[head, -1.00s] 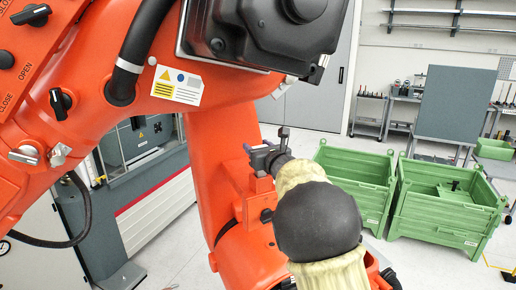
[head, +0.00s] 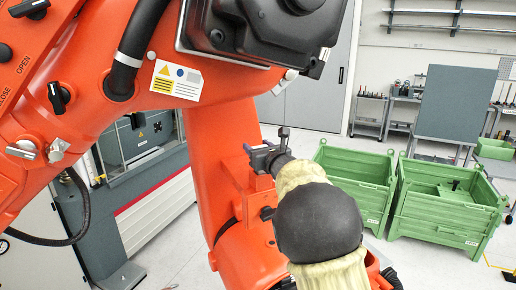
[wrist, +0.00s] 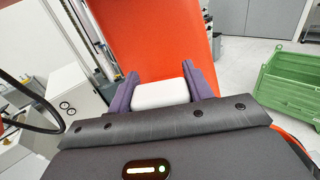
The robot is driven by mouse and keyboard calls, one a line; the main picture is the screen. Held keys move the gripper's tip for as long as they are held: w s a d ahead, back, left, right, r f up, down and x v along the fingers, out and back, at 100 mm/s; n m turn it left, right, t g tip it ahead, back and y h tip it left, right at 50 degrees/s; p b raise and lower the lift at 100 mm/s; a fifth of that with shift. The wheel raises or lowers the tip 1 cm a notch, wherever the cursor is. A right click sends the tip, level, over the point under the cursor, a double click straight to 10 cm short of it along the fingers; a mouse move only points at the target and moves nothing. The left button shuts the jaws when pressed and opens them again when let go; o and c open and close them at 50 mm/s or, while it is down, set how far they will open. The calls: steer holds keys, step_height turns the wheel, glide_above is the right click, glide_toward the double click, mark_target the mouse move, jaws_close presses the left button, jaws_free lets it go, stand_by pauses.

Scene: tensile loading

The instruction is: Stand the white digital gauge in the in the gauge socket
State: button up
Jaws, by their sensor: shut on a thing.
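In the wrist view, my gripper (wrist: 161,88) has its two purple fingers on either side of a white block-shaped thing, the white digital gauge (wrist: 160,95). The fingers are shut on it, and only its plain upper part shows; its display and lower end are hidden. In the head view I cannot make out the gauge. The gauge socket cannot be made out in either view.
Two green crates (head: 446,212) (head: 351,185) stand on the floor at right; one also shows in the wrist view (wrist: 292,85). A grey board (head: 455,104) stands behind them. A grey cabinet with a window (head: 152,205) is at left. Pale floor lies between.

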steer(key=o, duration=1.2)
steer(key=shift+o, duration=0.2)
steer(key=shift+s+d+f+b, duration=0.1)
steer(key=shift+s+d+b, duration=0.25)
steer(key=shift+s+b, duration=0.2)
steer(key=b+v, duration=0.7)
steer(key=v, duration=0.9)
